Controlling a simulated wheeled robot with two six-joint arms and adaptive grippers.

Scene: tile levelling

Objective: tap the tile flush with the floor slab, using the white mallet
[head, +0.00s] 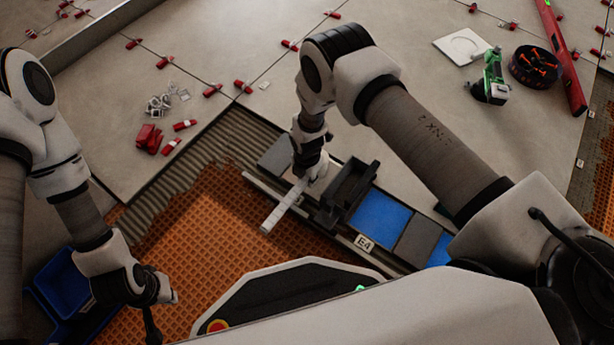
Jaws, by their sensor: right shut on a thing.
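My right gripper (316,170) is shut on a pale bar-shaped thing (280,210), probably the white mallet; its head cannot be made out. The bar slants down-left over the orange waffle mat. Beneath and beside the gripper lies a row of grey and blue squares. A grey tile (275,151) shows just left of the gripper, partly hidden by my arm. Which square is the tile, and its height against the pale floor slab (225,65), cannot be told. My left gripper (152,318) is low at the left, away from the row; its fingers are too unclear to judge.
A black open tray (350,190) stands right of my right gripper. A label E4 (364,242) is on the row's edge. Red wedges (150,138) and pale clips (168,98) lie on the slab. A blue bin (62,290) is at lower left. A green tool (491,80) stands at upper right.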

